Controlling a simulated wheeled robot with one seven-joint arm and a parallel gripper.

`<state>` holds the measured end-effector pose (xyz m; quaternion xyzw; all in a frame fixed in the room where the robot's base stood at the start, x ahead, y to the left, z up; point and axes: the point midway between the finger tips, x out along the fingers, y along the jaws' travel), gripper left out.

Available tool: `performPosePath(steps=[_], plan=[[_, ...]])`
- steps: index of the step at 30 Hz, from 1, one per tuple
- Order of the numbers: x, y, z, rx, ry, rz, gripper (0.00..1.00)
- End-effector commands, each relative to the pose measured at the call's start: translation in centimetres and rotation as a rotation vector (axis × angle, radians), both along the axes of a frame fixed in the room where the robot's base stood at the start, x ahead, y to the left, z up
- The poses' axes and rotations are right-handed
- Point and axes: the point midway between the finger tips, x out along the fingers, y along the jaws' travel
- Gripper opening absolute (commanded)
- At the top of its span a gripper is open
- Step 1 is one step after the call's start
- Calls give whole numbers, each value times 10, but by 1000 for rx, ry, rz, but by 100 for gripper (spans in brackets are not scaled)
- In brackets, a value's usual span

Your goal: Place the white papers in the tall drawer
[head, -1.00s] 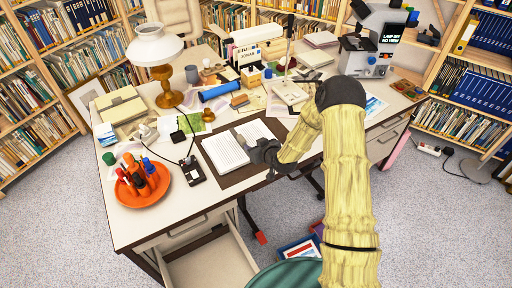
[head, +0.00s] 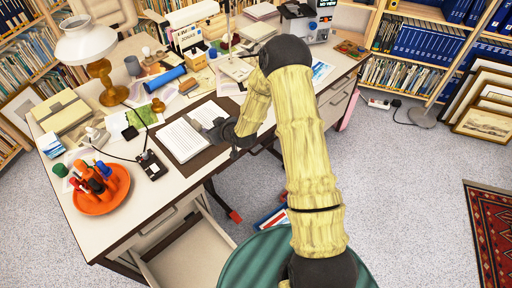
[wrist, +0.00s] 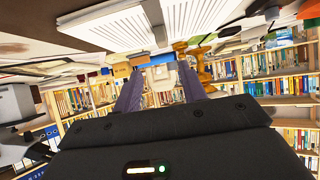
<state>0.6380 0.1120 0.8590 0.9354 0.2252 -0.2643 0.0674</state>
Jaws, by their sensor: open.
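The white papers (head: 182,139) lie on a dark brown desk pad (head: 196,166) near the front of the desk. They look like a pair of printed sheets or stacks side by side, and also show at the top of the wrist view (wrist: 108,24). My gripper (head: 208,128) is beside and partly in front of them, hiding some of the right part. In the wrist view my gripper's two fingers (wrist: 160,78) are apart with nothing between them. Whether they touch the papers is unclear. An open drawer (head: 192,256) juts from the desk's front left; its visible inside looks empty.
An orange tray (head: 104,197) with pens and a black device (head: 151,166) stand left of the papers. A brass lamp (head: 108,82), a blue roll (head: 165,81) and a microscope are farther back. A green round seat (head: 255,262) is by the drawer.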

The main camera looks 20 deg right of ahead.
Motion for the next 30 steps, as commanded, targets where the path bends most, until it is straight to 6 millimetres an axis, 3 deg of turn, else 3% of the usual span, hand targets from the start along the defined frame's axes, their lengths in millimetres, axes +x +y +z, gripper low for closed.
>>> performPosePath(steps=[5,11,21,27,30], plan=[[-23,-20,33,-84,111,-32,42],[-70,-51,72,-171,272,-112,42],[-181,-96,134,-226,542,-302,42],[-256,-110,159,-202,698,-409,42],[-280,-112,165,-186,750,-441,42]])
